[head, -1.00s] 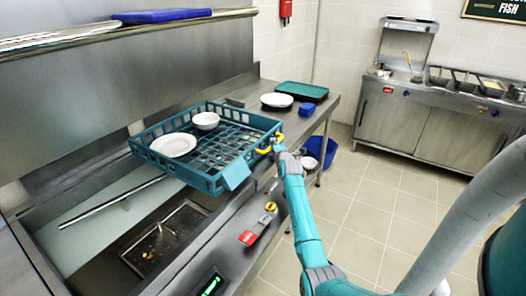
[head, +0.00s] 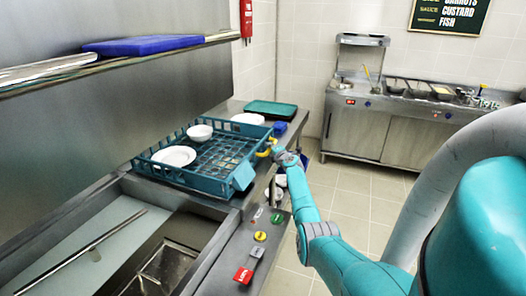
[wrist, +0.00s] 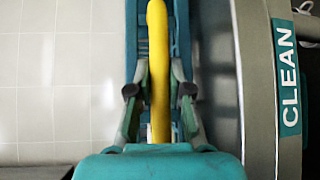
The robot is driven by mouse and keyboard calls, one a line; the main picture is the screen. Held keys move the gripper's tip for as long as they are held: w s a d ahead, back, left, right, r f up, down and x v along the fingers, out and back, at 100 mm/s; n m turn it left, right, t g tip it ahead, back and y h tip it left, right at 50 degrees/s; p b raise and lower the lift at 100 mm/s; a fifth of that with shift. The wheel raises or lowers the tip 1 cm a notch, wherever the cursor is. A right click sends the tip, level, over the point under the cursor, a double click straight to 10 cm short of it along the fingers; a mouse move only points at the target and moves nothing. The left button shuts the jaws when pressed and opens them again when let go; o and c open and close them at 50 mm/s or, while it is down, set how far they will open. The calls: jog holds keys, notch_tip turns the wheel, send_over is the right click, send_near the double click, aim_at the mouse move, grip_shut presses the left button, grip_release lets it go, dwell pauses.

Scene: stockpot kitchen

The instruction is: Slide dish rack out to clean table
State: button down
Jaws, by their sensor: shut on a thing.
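The teal dish rack (head: 186,181) is an open lattice basket holding a white plate (head: 174,156) and a white bowl (head: 200,132). It rests on the steel counter past the sink, toward the far table end. My gripper (head: 275,150) is at the rack's right side, shut on its yellow handle (head: 265,153). In the wrist view the handle (wrist: 158,60) runs between my two fingers (wrist: 158,92). The clean table (head: 228,108) is the far steel surface. A teal "CLEAN" label (wrist: 287,78) shows on an edge right of my gripper in the wrist view.
A green tray (head: 272,108), a white plate (head: 248,118) and a small blue item (head: 280,128) stand on the far end, close beyond the rack. The sink (head: 168,262) is in front. A shelf (head: 120,58) hangs above left. Tiled floor at right is free.

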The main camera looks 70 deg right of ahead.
jog(key=shift+d+r, duration=0.1)
jog(key=shift+d, duration=0.05)
jog(key=c, duration=1.1)
grip_release()
jog(key=shift+d, duration=0.1)
